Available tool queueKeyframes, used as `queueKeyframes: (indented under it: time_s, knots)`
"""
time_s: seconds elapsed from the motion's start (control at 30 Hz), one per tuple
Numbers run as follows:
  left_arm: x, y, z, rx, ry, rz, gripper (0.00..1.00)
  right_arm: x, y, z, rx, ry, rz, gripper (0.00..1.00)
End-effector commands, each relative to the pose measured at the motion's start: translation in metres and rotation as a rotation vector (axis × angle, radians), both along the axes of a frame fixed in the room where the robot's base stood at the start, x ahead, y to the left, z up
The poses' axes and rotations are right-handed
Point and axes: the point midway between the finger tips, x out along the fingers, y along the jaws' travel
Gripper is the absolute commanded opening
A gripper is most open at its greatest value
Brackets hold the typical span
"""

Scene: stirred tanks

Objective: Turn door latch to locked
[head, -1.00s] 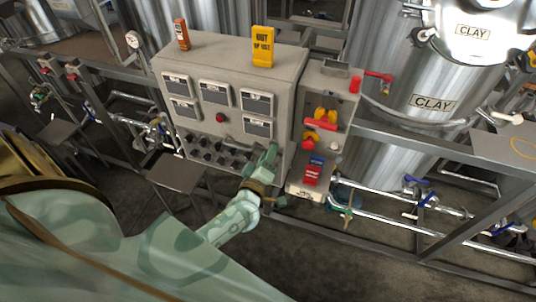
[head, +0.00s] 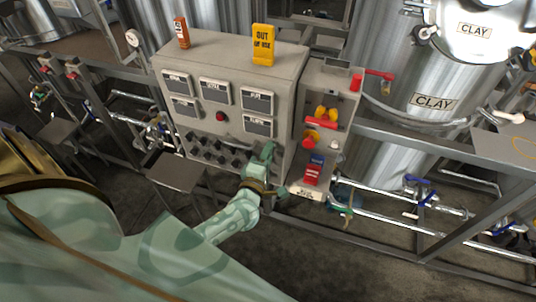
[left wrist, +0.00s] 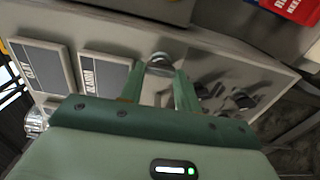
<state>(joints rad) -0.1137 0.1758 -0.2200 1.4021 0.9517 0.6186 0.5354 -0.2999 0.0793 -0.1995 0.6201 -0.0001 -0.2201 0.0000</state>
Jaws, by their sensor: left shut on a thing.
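The grey control cabinet (head: 232,52) stands ahead of me, with labelled panels, a red button and rows of dark knobs on its door. My left gripper (head: 267,152) is at the lower right of this door. In the left wrist view its two green fingers (left wrist: 160,78) are shut on a small shiny metal part, the door latch (left wrist: 160,60). The gripper hides the latch in the head view. I cannot tell the latch's angle or whether it is locked. My right gripper is not in view.
A narrow side box (head: 340,85) with red and yellow switches and a red padlock-like block (head: 312,174) adjoins the cabinet on the right. A yellow out-of-use sign (head: 263,45) stands on top. Steel tanks (head: 395,90), pipes and frame rails surround it. A small grey shelf (head: 176,172) juts out below left.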

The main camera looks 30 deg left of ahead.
Motion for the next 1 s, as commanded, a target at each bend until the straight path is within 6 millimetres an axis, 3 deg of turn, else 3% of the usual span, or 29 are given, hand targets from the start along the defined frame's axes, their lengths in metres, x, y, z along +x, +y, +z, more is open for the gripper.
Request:
queueKeyframes:
  time_s: [0.37, 0.4, 0.47, 0.77, 0.87, 1.0]
  knots:
    - [0.0, 0.001, 0.0, -0.007, -0.001, 0.002, 0.1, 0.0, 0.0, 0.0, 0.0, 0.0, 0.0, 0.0]
    - [0.0, 0.001, 0.0, -0.007, -0.001, 0.002, 0.41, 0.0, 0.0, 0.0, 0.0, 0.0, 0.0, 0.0]
    - [0.0, 0.001, 0.0, -0.007, -0.001, 0.002, 0.55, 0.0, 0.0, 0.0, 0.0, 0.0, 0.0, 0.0]
    - [-0.002, 0.0, 0.0, -0.005, 0.0, 0.0, 0.55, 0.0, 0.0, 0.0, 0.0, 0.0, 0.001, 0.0]
    - [-0.011, -0.003, -0.002, -0.005, 0.002, 0.0, 0.55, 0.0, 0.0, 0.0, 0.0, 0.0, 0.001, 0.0]
    - [-0.039, -0.009, -0.002, -0.006, 0.004, 0.001, 0.55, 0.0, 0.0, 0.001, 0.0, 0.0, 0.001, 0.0]
